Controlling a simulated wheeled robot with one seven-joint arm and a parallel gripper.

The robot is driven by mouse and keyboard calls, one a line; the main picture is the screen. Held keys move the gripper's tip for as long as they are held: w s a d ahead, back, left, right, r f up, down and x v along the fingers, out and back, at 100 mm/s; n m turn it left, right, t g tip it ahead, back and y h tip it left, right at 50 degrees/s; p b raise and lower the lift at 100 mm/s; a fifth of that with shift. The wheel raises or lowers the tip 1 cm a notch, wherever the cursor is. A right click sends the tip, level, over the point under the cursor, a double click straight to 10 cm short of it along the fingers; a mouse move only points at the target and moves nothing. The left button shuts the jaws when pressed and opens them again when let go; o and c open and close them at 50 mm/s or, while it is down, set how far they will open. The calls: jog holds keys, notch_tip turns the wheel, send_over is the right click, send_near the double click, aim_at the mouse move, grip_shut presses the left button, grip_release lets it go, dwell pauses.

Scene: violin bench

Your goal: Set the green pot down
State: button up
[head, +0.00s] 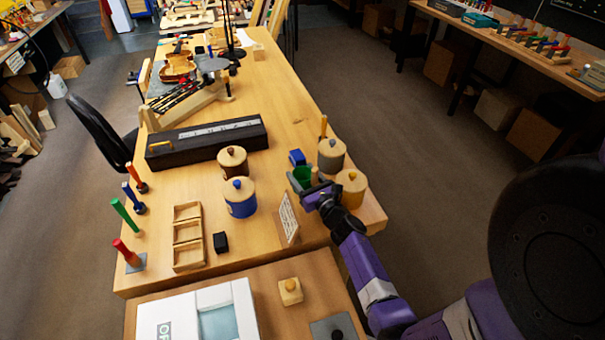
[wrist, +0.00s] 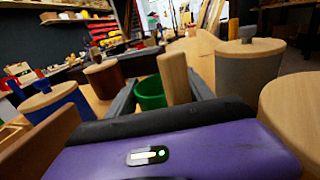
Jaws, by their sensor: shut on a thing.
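The green pot (head: 301,177) is at my gripper near the right edge of the bench. It also shows in the wrist view (wrist: 150,93), between my two fingers. My gripper (head: 311,190) is shut on it. An upright wooden piece (wrist: 174,78) stands at the pot's right side in the wrist view; I cannot tell whether it is the pot's handle. My fingers and wrist hide part of the pot, and I cannot tell whether its base touches the bench.
A grey pot (head: 331,157) and a yellow pot (head: 351,188) stand close right of my gripper. A blue pot (head: 240,198), brown pot (head: 233,162) and small upright sign (head: 288,220) are left. Bare bench (head: 290,110) lies farther back.

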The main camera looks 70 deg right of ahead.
jog(key=shift+f+b, duration=0.6)
jog(key=shift+b, duration=0.1)
dwell(0.4)
jog(key=o, duration=1.6)
jog(key=shift+c, duration=0.2)
notch_tip(320, 180, up, 20)
jog(key=p, duration=0.7)
jog(key=shift+p, duration=0.35)
